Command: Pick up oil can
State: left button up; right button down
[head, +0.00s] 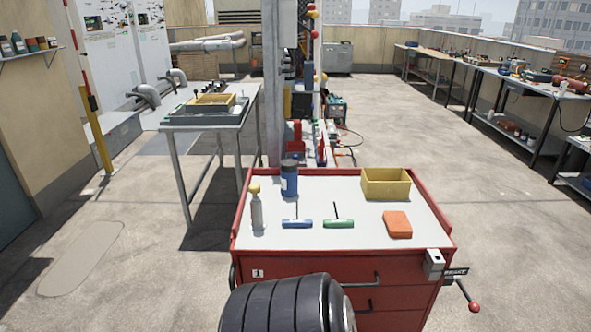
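No thing in view is clearly an oil can. On the red tool cart (345,272) stand a grey bottle with a yellow top (257,210) at the left and a blue canister with a dark lid (289,180) behind it. Both are upright and apart from each other. I cannot tell whether either is the oil can. Neither of my grippers is in view.
The cart top also holds a blue T-handle tool (297,224), a green T-handle tool (338,223), an orange block (397,224) and a yellow bin (386,184). A metal table (177,127) stands behind left. Workbenches (505,82) line the right; open floor lies between.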

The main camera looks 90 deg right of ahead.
aim_at(289, 170)
jog(key=z, duration=2.7)
